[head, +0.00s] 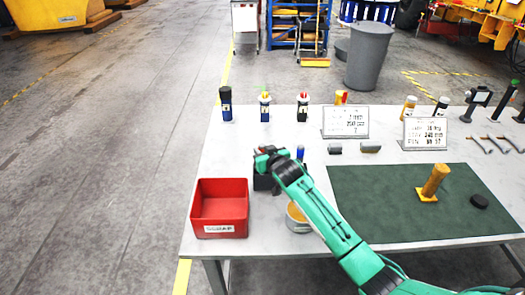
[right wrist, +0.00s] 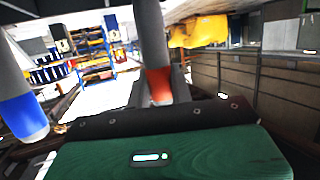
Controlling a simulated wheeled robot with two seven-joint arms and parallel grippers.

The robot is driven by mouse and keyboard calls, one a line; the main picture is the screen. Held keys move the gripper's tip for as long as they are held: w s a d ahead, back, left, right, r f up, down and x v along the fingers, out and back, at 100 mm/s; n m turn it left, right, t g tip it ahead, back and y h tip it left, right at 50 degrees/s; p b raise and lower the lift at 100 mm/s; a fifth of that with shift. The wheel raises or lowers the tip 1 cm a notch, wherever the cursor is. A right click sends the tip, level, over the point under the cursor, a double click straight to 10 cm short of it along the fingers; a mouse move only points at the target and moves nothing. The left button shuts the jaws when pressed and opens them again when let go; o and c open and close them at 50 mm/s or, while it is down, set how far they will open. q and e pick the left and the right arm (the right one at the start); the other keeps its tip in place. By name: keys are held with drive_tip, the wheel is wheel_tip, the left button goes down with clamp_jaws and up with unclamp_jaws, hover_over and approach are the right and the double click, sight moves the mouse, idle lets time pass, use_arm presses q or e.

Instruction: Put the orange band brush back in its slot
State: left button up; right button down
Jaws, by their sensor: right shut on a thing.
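In the right wrist view, the orange band brush (right wrist: 158,83) is a grey cylinder with an orange band at its lower end. My right gripper (head: 268,157) is shut on it above the left part of the table; its fingers (right wrist: 172,90) show in the wrist view. A second grey cylinder with a blue band (right wrist: 22,112) stands beside it, apart from the gripper; its blue part (head: 300,153) shows in the head view. A dark block (head: 263,182), perhaps the brush holder, sits under my gripper. My arm hides much of it, and I cannot see the slot. My left gripper is not in view.
A red bin (head: 219,230) stands at the table's front left, with a round tin (head: 297,222) near my forearm. A green mat (head: 380,211) bears a yellow-handled tool (head: 434,182) and a black puck (head: 479,201). Bottles and signs (head: 346,122) line the back.

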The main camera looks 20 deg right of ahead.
drive_tip(key=shift+f, duration=0.3)
drive_tip(key=c, duration=1.2)
unclamp_jaws()
drive_tip(key=shift+o, duration=0.2)
drive_tip(key=b+v, duration=0.3)
drive_tip(key=v, duration=1)
drive_tip(key=shift+s, duration=0.35)
drive_tip(key=shift+r, duration=0.1)
